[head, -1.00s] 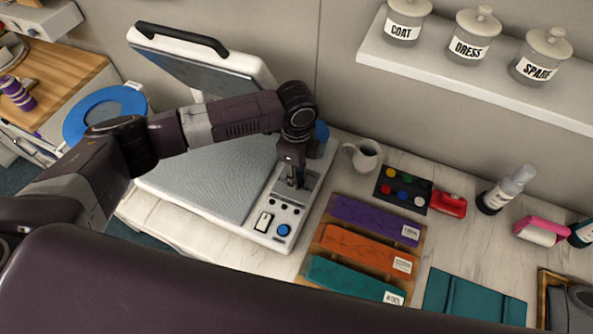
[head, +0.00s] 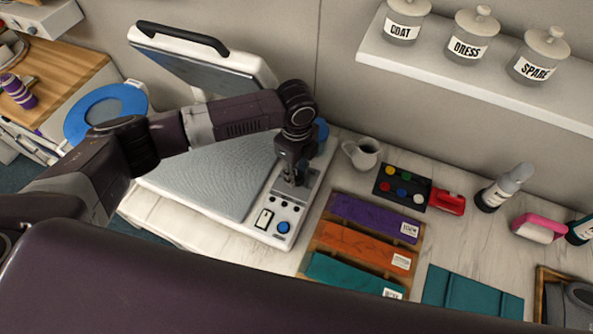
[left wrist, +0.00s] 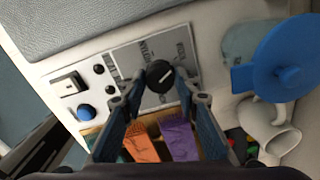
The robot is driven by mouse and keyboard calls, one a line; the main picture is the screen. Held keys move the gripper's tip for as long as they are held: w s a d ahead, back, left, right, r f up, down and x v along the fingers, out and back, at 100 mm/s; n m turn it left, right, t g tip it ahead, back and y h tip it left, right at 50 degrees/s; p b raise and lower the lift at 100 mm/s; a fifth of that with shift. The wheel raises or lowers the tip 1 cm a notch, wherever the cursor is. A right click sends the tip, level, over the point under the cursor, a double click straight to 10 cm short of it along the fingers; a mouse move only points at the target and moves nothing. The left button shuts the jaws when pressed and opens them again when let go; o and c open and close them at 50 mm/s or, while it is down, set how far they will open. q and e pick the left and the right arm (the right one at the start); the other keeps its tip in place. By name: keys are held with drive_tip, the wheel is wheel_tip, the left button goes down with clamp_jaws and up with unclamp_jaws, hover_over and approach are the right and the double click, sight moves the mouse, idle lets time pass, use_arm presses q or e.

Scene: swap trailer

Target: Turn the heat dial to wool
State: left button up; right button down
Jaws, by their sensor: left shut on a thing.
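The heat press (head: 205,172) stands open on the counter, with a grey control plate (head: 309,183) on its right side. In the left wrist view, the black round heat dial (left wrist: 159,75) with a white pointer line sits on the plate (left wrist: 130,62). Printed labels surround the dial, too small and tilted to read surely. My left gripper (head: 292,182) points down at the plate. In the left wrist view, its two fingers (left wrist: 160,84) are shut on the dial, one on each side. In the head view the gripper hides the dial. My right gripper is out of view.
A blue start button (head: 284,227) and a switch (head: 263,219) sit in front of the plate. A white mug (head: 363,153) and a rack with purple, orange and teal pieces (head: 360,243) stand to the right.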

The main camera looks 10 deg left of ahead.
use_arm(q)
drive_tip(key=o, duration=1.2)
drive_tip(key=shift+n, duration=0.3)
